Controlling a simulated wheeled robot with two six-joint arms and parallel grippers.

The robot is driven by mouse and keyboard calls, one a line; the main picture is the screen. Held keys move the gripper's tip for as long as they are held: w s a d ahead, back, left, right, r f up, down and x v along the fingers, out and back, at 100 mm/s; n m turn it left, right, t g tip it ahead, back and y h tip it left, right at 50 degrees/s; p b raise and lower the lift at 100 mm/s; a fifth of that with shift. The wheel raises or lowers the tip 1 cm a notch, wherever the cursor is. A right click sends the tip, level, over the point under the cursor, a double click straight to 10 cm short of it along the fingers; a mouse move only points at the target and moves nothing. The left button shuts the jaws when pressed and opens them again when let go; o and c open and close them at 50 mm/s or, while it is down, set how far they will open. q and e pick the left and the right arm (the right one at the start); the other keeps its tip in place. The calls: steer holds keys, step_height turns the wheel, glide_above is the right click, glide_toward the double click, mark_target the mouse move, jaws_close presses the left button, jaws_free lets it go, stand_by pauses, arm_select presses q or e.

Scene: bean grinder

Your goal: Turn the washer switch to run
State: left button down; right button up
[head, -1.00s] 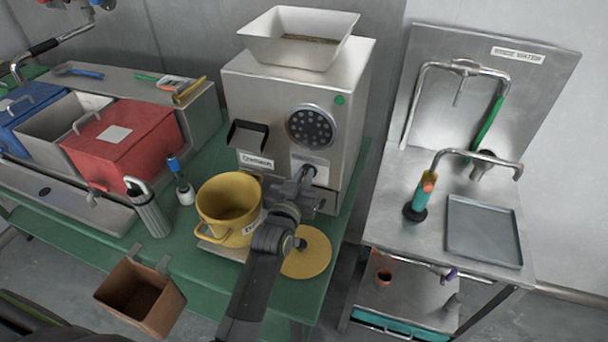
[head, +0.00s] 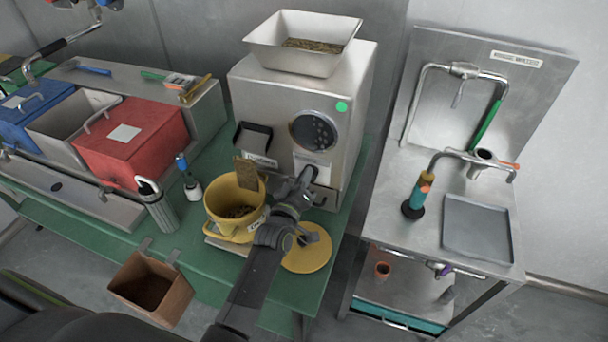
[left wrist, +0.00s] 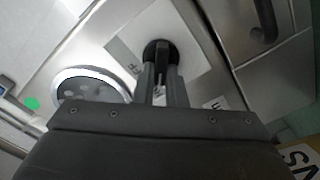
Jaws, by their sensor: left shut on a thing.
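The grey machine (head: 270,110) stands on the green bench, with a small black switch knob on a white label plate at its front. My left gripper (head: 307,180) reaches it from below. In the left wrist view my left gripper (left wrist: 160,80) is shut on the black switch knob (left wrist: 158,50), its fingers on either side. The plate's lettering shows only in part, so I cannot read the setting. A green light (head: 342,107) is lit on the front. Brown grounds (head: 246,172) fall from the spout into the yellow bucket (head: 222,205). My right gripper is not in view.
A hopper (head: 300,40) with brown material tops the machine. A yellow disc (head: 308,250) lies beside my left arm. A brown box (head: 150,290) hangs at the bench's front. A steel sink stand (head: 435,215) with a grey tray (head: 480,232) stands at the right.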

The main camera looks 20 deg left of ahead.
arm_select(q)
steer(key=shift+r, duration=0.1)
stand_by(0.3)
steer(key=c, duration=1.5)
jaws_free()
steer(key=shift+w, duration=0.1)
